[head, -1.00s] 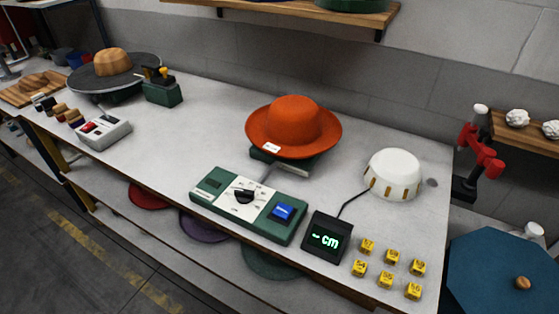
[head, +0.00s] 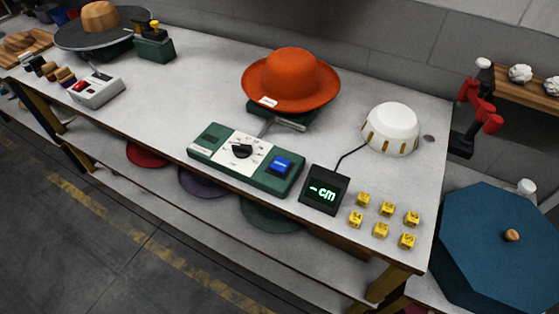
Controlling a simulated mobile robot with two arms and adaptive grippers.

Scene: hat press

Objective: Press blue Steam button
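The blue Steam button (head: 281,167) sits on the right part of a green control box (head: 203,158) on the workbench. The box also has a white dial plate with a black knob (head: 241,151) in its middle. An orange hat (head: 291,78) rests on a stand just behind the box. Neither of my grippers shows in the head view.
A display reading "- cm" (head: 324,194) stands right of the box, cabled to a white dome (head: 391,128). Several yellow cubes (head: 381,230) lie near the bench's right front. A grey box with a red button (head: 97,91) is at left. Floor in front is clear.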

